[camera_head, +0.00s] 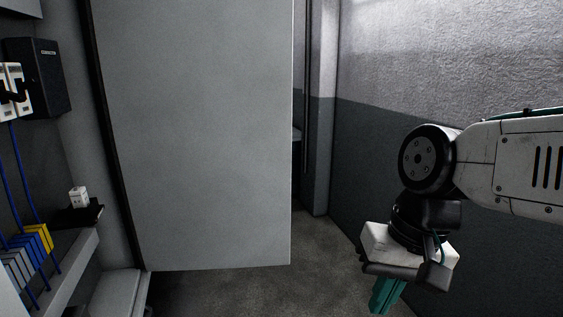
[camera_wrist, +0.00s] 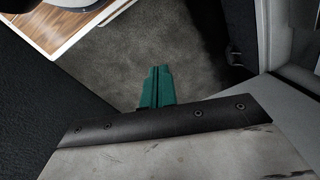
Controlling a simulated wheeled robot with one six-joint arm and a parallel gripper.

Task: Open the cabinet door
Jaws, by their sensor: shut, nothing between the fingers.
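The cabinet door (camera_head: 205,135) is a large plain grey panel in the middle of the head view. It stands swung out from the cabinet, with its dark hinge-side edge at left and free edge at right. The cabinet interior (camera_head: 75,160) shows to its left. My gripper (camera_head: 380,305) hangs at the lower right, pointing down, apart from the door and to the right of its free edge. Its teal fingers also show in the wrist view (camera_wrist: 157,72), together and empty over the floor. No door handle is visible.
Inside the cabinet are a black box (camera_head: 37,77), blue wires (camera_head: 28,185) and yellow terminal blocks (camera_head: 40,238). A two-tone wall (camera_head: 375,150) stands close behind my arm. Bare floor (camera_head: 290,290) lies below the door.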

